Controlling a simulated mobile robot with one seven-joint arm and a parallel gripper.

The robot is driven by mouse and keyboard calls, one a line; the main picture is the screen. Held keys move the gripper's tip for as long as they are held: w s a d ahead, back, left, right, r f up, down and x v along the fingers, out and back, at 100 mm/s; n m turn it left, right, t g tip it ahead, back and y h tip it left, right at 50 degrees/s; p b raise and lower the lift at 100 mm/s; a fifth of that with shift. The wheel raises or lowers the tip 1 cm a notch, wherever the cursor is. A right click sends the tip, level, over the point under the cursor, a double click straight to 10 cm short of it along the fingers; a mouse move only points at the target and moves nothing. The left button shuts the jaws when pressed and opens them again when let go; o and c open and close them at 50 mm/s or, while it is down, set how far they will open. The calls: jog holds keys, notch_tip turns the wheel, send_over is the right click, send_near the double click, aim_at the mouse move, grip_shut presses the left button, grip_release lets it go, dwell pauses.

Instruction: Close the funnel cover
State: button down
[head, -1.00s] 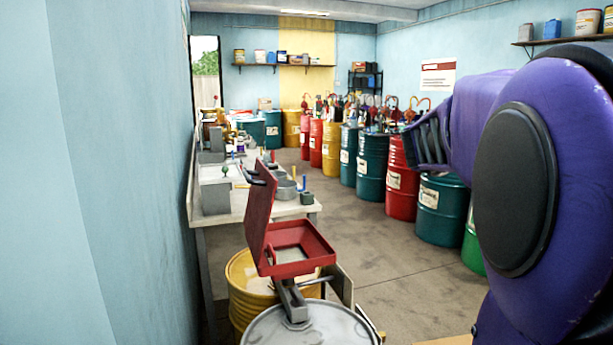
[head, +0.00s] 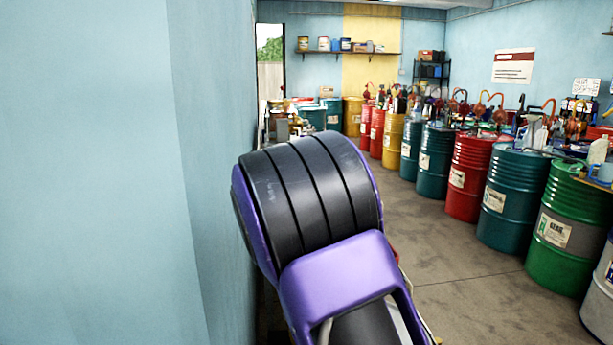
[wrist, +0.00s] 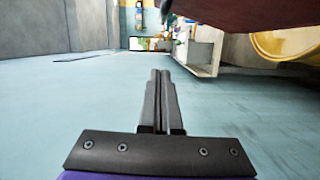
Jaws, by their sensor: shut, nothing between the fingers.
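A dark red panel (wrist: 245,15), apparently the open funnel cover, fills the top right of the wrist view, close to the camera. My gripper (wrist: 160,75) points forward with its two fingers together and nothing between them. The fingers are to the left of and below the red panel in that view, apart from it in the picture. In the head view my arm hides the funnel, its cover and my gripper. Whether anything touches the cover cannot be seen there.
The pale blue wall (head: 100,170) is close on the left in the head view. A yellow drum (wrist: 285,44) and a white bench (wrist: 205,50) show in the wrist view. Several drums, including a red drum (head: 472,180), line the right side, with open floor (head: 440,245) before them.

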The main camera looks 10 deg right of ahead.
jog(key=w+d, duration=0.6)
jog(key=w, duration=0.3)
jog(key=shift+w+d+f, duration=0.2)
jog(key=shift+w, duration=0.1)
jog(key=shift+d, duration=0.1)
